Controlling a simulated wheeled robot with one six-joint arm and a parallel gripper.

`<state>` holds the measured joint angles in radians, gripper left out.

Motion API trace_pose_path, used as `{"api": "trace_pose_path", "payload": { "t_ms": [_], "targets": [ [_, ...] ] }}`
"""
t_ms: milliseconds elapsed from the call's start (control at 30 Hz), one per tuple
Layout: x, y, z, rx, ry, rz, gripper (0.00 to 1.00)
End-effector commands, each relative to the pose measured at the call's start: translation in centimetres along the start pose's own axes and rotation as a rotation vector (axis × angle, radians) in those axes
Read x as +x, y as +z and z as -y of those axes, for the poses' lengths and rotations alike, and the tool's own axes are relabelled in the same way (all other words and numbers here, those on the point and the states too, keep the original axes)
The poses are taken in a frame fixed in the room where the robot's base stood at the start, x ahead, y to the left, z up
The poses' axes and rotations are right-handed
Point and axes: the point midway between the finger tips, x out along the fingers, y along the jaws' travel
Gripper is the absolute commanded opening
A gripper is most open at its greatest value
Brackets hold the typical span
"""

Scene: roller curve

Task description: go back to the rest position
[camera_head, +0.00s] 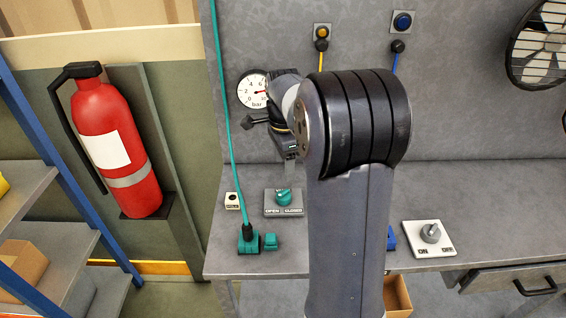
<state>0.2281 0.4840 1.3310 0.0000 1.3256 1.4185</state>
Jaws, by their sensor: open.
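My arm rises through the middle of the view and bends at a large black joint. Beyond it, my gripper (290,176) points down above the grey bench (465,190), just over a teal knob (283,197) on a plate marked OPEN and CLOSED. The jaws are open, with nothing seen between them. They are small and partly hidden by my own arm, and I cannot tell whether they touch the knob.
A pressure gauge (253,92) is on the back panel, close to my wrist. A teal cable runs down to a teal plug (248,241). An ON/OFF switch (430,236) sits at right, a fan (540,48) above it. A fire extinguisher (115,145) hangs at left.

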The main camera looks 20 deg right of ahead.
Motion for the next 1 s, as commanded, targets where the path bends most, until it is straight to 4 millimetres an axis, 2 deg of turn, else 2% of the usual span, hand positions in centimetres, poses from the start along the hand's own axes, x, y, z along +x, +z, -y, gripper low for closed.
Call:
{"api": "trace_pose_path", "payload": {
  "t_ms": [133, 267, 600, 800, 1000],
  "targets": [
    [0.5, 0.0, 0.0, 0.0, 0.001, 0.0, 0.61],
    [2.0, 0.0, 0.0, 0.0, 0.004, 0.001, 0.61],
    [8.3, 0.0, -0.1, -0.001, 0.005, 0.001, 0.61],
    [11.0, 0.0, -0.1, -0.001, 0.004, 0.001, 0.61],
    [10.9, 0.0, 0.0, -0.046, 0.001, 0.0, 0.61]
  ]
}}
